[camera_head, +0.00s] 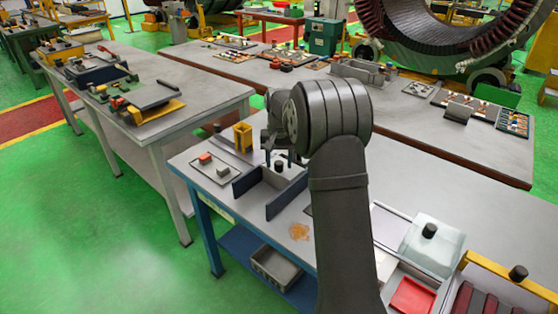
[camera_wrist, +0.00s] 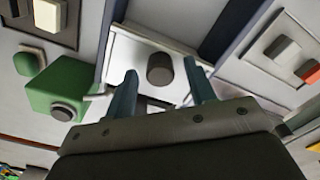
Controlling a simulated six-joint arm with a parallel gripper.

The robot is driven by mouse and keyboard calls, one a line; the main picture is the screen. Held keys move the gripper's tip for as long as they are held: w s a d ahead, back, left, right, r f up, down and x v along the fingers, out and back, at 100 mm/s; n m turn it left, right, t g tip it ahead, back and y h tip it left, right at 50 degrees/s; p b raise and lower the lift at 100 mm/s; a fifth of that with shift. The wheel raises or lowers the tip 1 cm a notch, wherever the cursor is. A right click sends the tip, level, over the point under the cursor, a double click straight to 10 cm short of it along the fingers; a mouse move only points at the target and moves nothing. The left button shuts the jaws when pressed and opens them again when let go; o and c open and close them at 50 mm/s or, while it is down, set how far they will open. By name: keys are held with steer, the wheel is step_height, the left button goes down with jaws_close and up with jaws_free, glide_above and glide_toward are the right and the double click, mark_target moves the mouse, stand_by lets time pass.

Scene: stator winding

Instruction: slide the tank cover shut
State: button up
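The tank cover (camera_wrist: 138,48) is a pale plate with a dark round knob (camera_wrist: 160,68) standing on it. In the head view the same knob (camera_head: 279,166) shows between two dark blue walls (camera_head: 288,196). My gripper (camera_wrist: 160,72) is open above the cover, its two fingers on either side of the knob with a visible gap on both sides. It is not closed on the knob. In the wrist view a darker gap shows near the cover's lower edge, partly hidden by my fingers. In the head view my wrist hides much of the gripper.
A tray with small red and grey blocks (camera_head: 205,158) lies left of the walls. A yellow block (camera_head: 243,137) stands behind. A green block (camera_wrist: 55,88) with a dark knob is left in the wrist view. A translucent box (camera_head: 432,248) stands right of my arm.

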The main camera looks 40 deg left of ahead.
mark_target(282, 161)
jaws_close()
steer(key=shift+w, duration=0.65)
steer(key=shift+o, duration=0.2)
jaws_free()
step_height(282, 161, up, 18)
steer(key=shift+f, duration=0.25)
